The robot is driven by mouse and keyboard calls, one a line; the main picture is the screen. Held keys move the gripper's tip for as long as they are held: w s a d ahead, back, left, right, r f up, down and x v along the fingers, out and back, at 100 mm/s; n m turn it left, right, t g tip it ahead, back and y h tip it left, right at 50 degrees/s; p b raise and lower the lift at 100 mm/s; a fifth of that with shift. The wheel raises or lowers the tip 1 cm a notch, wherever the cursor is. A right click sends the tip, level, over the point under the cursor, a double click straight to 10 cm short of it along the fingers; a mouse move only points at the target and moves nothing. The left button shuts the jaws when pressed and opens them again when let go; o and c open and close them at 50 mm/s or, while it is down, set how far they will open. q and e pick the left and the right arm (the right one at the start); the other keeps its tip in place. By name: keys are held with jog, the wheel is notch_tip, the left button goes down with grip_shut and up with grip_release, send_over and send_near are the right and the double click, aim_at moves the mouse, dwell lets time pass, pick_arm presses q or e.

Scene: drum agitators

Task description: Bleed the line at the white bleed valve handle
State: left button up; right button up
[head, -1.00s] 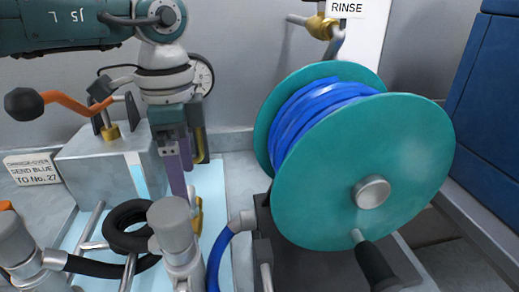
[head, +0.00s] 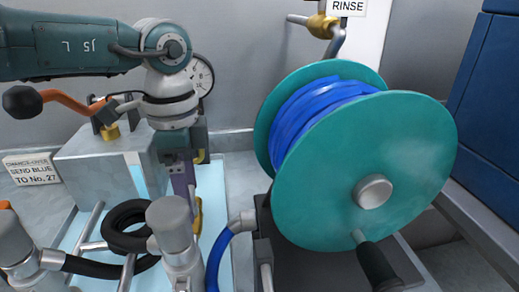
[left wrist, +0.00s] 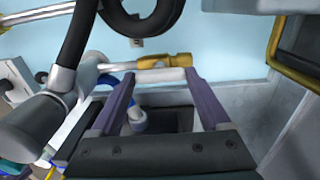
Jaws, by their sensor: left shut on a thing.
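My left gripper (head: 185,190) points down between the grey metal block and the hose reel. In the left wrist view, its two purple fingers (left wrist: 158,80) stand on either side of the white bleed valve handle (left wrist: 160,74) and are shut on it. The handle lies crosswise, right beside a brass valve body (left wrist: 166,61) on a metal pipe. In the head view the brass part (head: 197,216) shows just below the fingers, and I cannot make out the white handle there. My right gripper is not in view.
A teal reel (head: 395,165) with blue hose stands to the right. Grey upright fittings (head: 172,225) and a black hose coil (head: 126,222) crowd the near left. An orange lever (head: 68,100) with a black knob is above the metal block (head: 95,160). A gauge (head: 201,76) sits behind my wrist.

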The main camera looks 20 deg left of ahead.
pick_arm(q)
jog(key=c, duration=0.4)
jog(key=shift+m, duration=0.4)
jog(key=m, duration=0.2)
jog(key=shift+m, duration=0.3)
jog(key=m, duration=0.4)
jog(key=shift+m+p, duration=0.3)
jog(key=shift+p, duration=0.05)
jog(key=m, duration=0.4)
jog(key=shift+m, duration=0.3)
jog(key=m+b, duration=0.1)
jog(key=m, duration=0.4)
jog(key=shift+m, duration=0.4)
jog(key=o, duration=1.2)
